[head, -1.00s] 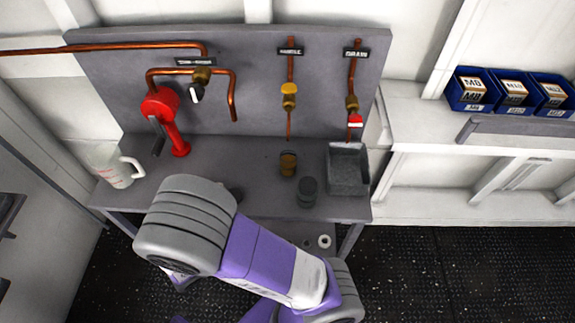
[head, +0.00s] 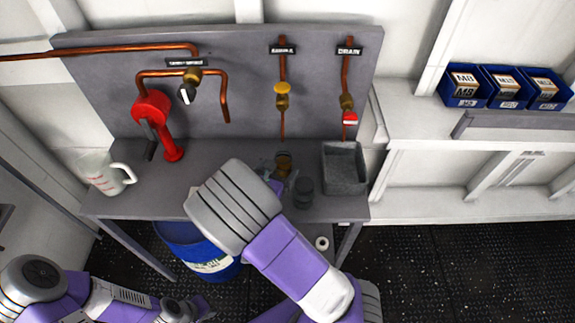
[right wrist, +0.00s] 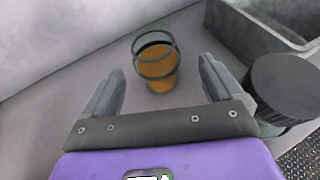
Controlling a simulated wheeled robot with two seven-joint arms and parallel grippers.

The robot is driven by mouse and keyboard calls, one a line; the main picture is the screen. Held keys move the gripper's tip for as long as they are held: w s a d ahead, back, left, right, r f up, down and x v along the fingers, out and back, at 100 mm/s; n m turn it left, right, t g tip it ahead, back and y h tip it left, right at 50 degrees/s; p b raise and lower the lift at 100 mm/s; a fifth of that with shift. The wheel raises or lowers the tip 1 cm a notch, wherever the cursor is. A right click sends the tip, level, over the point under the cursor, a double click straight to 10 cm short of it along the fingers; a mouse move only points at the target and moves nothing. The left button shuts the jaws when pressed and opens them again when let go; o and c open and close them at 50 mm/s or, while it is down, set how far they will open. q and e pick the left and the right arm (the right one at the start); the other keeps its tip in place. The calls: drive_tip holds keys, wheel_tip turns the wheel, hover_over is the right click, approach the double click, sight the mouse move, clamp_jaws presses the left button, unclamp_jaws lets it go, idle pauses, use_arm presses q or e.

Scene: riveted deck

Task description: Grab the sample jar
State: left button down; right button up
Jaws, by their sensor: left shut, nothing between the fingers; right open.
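A small clear glass jar with amber contents (right wrist: 157,68) stands upright on the grey bench; in the head view it (head: 284,162) is partly hidden by my right arm. My right gripper (right wrist: 161,70) is open, with the jar ahead between the lines of its two fingers, not visibly touched. In the head view my right gripper (head: 268,173) is mostly hidden behind my wrist. A dark-lidded jar (right wrist: 290,88) stands close by to the right, also in the head view (head: 303,191). My left gripper (head: 198,306) is shut and empty, low at the bottom left, away from the bench.
A grey open bin (head: 345,168) stands at the bench's right end. A red hand pump (head: 155,118) and a white measuring jug (head: 103,174) are to the left. Copper pipes with valves (head: 282,98) run down the back panel. A blue drum (head: 200,248) stands below the bench.

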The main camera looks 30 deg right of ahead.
sight(279, 167)
drive_tip(key=b+x, duration=0.1)
drive_tip(key=x, duration=0.4)
drive_tip(key=shift+w+f, duration=0.15)
drive_tip(key=shift+w, duration=0.1)
drive_tip(key=shift+a, duration=0.1)
drive_tip(key=shift+c, duration=0.3)
drive_tip(key=c, duration=1.2)
drive_tip(key=shift+o, duration=0.2)
